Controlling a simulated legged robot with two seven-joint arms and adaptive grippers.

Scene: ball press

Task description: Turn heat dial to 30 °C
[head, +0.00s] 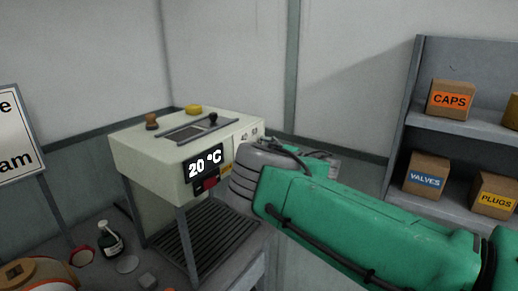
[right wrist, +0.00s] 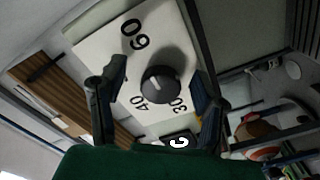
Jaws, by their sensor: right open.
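The heat dial (right wrist: 167,83) is a dark round knob on a pale panel (right wrist: 105,45) with the numbers 60, 40 and 30 around it. A pale mark on the knob faces the upper left in the right wrist view. My right gripper (right wrist: 158,100) is open, with one finger on each side of the dial and visible gaps between. In the head view the cream press (head: 140,158) has a display (head: 205,163) reading 20 °C. There my right arm (head: 350,215) hides the dial. My left gripper is out of view.
A shelf (head: 459,118) at the right holds boxes marked CAPS (head: 451,99), VALVES (head: 427,175) and PLUGS (head: 493,194). A dark bottle (head: 109,240) stands left of the press. A red button (head: 207,184) sits below the display.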

